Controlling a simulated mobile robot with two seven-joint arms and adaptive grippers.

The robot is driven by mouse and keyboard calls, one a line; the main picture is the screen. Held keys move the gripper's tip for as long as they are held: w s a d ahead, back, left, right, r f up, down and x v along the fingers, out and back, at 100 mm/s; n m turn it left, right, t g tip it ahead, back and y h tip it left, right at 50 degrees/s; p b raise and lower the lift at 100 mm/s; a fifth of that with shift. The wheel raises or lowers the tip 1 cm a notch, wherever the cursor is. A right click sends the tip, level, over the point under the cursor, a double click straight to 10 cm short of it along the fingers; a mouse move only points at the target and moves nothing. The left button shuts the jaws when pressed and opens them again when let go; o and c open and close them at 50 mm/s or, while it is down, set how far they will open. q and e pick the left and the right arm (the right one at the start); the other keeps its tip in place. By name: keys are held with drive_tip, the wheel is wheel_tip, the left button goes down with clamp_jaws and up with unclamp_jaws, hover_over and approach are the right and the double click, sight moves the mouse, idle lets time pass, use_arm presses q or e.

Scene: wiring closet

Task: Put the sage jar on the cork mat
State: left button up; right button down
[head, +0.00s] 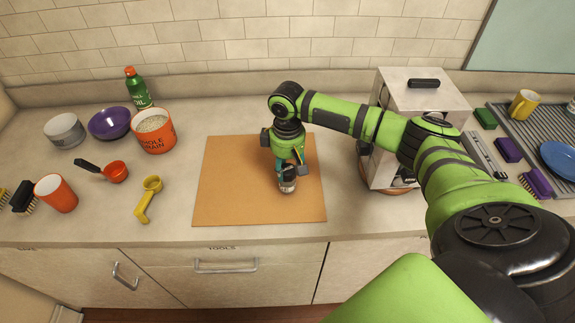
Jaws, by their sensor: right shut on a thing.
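The cork mat (223,192) is a flat tan rectangle on the counter, left of the middle of the head view. My right gripper (289,166) points down over the right part of the mat. It is shut on a small jar (288,186), which I take to be the sage jar. The jar looks upright and its upper part is hidden by the fingers. I cannot tell whether its base touches the mat. My left gripper is not in view.
An orange tub (154,133), a purple bowl (110,123), a green bottle (138,90), an orange cup (56,193) and a yellow scoop (147,198) stand left of the mat. A metal box (409,95) stands to its right. The mat's left half is clear.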

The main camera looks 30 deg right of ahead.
drive_tip(key=shift+f, duration=0.2)
drive_tip(key=c, duration=0.6)
unclamp_jaws()
wheel_tip(320, 180, up, 12)
drive_tip(key=shift+f, duration=0.1)
